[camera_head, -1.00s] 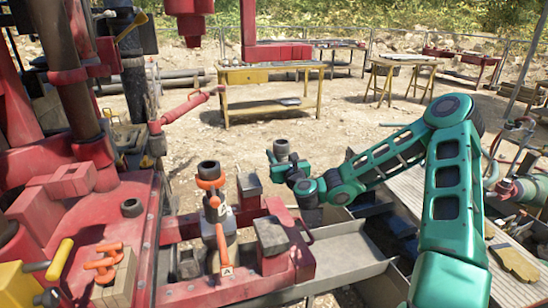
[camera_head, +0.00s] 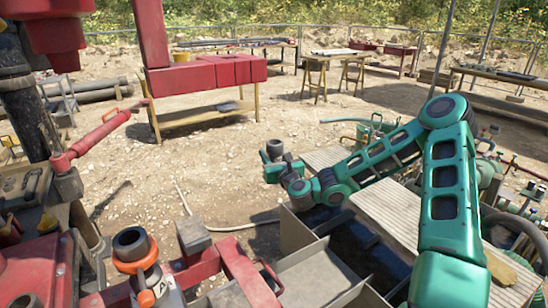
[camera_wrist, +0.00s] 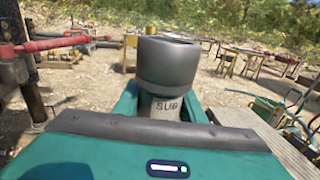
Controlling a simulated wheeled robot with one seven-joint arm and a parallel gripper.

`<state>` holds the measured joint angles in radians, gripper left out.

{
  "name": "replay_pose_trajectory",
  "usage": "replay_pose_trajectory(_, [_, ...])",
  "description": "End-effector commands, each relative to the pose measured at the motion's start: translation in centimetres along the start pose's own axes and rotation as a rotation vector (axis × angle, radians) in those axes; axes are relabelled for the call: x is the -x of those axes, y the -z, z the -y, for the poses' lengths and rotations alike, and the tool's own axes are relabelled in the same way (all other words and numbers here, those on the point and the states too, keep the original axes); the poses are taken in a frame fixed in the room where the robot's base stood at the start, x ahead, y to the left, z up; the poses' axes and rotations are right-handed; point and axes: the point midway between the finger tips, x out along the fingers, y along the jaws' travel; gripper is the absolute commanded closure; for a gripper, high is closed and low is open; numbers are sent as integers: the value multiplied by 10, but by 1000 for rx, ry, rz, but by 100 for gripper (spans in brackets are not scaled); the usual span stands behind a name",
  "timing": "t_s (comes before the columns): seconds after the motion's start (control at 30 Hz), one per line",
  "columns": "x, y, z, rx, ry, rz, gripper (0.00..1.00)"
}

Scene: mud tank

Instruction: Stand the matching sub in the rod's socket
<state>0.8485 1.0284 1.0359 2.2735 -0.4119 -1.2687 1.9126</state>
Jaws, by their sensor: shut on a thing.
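My gripper (camera_head: 284,175) is shut on a dark grey cylindrical sub (camera_head: 274,149) and holds it upright. In the wrist view the sub (camera_wrist: 168,68) stands between the green jaws, with a paler lower part marked "SUB". The rod's dark ring-shaped socket end (camera_head: 130,240) is at the lower left of the head view, with an orange collar around it and a white label below, partly cut off. The sub is in the air to the right of the rod and apart from it. The sub's lower end is hidden by the gripper.
Red rig frame beams (camera_head: 240,275) are around the rod. Grey metal trays (camera_head: 310,275) lie below my arm, beside a wooden plank deck (camera_head: 385,205). A red swing arm (camera_head: 95,138) stands at left. Open gravel lies behind, before a red-topped bench (camera_head: 205,75).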

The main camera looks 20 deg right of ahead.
Motion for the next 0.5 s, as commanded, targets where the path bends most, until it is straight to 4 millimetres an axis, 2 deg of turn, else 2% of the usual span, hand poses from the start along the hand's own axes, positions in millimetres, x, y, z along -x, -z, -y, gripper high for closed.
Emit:
replay_pose_trajectory(0.4, [2, -2, 26, -1, 29, 3, 100])
replay_pose_trajectory(0.5, [2, -3, 25, -1, 23, 3, 100])
